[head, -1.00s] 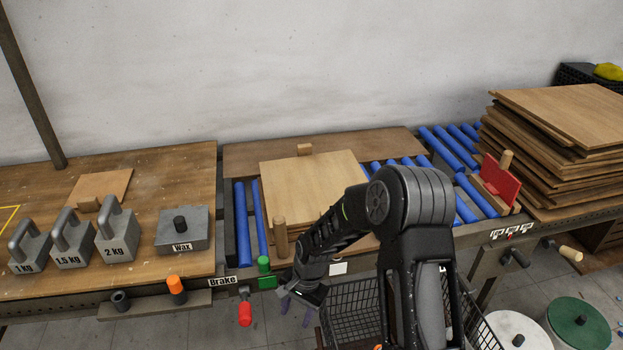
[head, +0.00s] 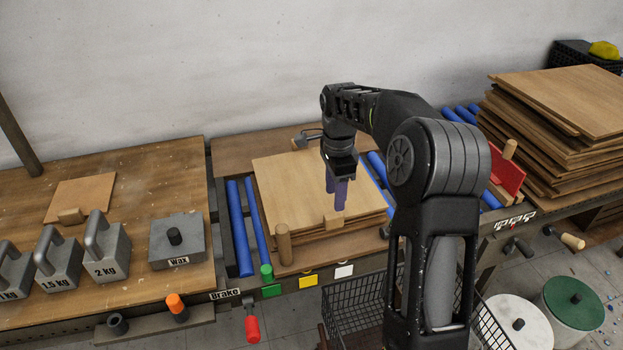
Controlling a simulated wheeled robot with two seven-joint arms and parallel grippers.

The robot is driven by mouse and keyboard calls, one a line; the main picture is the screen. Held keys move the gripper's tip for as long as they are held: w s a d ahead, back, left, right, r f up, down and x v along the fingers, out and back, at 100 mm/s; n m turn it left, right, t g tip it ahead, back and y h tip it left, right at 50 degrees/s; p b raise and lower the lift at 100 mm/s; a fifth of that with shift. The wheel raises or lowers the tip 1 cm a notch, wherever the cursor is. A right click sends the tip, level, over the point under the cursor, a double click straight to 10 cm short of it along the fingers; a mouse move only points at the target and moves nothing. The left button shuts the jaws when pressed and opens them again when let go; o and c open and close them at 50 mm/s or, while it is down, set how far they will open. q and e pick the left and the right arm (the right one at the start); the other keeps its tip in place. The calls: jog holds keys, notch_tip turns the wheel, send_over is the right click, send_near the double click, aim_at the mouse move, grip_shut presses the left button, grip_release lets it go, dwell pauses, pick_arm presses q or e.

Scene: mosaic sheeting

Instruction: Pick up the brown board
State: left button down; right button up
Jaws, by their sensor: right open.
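Light brown boards (head: 285,185) lie in a low stack on the roller conveyor in the middle of the head view. A small wooden block (head: 334,222) sits at the stack's front edge. My right gripper (head: 338,196) points down over the right part of the top board, just above that block. Its purple fingers are open, with nothing seen between them. I cannot tell whether they touch the block. The gripper and arm hide the board's back right part. A smaller brown board (head: 80,195) lies on the left table. My left gripper is out of view.
A wooden peg (head: 284,245) stands at the stack's front left. Grey weights (head: 107,250) and a wax block (head: 177,247) stand on the left table. A tall board stack (head: 560,110) and a red plate (head: 508,174) are at right. A wire basket (head: 350,300) is below.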

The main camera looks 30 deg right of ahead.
aim_at(334, 214)
jog(key=shift+f, duration=1.4)
notch_tip(334, 214, down, 4)
jog(key=shift+f+p, duration=0.15)
jog(key=shift+p, duration=0.65)
jog(key=shift+f, duration=0.45)
jog(key=shift+c, duration=0.5)
grip_shut()
jog(key=shift+w+r, duration=0.1)
